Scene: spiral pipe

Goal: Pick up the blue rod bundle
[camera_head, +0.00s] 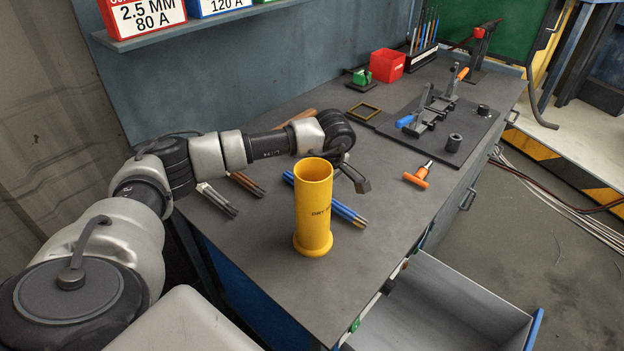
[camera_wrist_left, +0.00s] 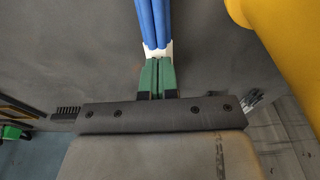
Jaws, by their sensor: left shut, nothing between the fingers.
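The blue rod bundle (camera_head: 348,213) lies on the grey workbench (camera_head: 280,270), its middle hidden behind an upright yellow tube (camera_head: 314,210). In the left wrist view the blue rods (camera_wrist_left: 154,22) run up from just beyond the fingertips, with pale ends nearest them. My left gripper (camera_head: 361,185) is over the bench just behind the tube, near the bundle. Its green fingertips (camera_wrist_left: 158,76) are together with nothing between them and line up with the rods. Whether they touch the pale ends is unclear. My right gripper is in neither view.
The yellow tube (camera_wrist_left: 288,30) stands close at the upper right in the wrist view. Brown rods (camera_head: 246,184) and pale-ended rods (camera_head: 217,199) lie left of it. An orange-handled tool (camera_head: 417,176) and a clamp fixture (camera_head: 432,112) are to the right. An open drawer (camera_head: 450,305) juts out in front.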

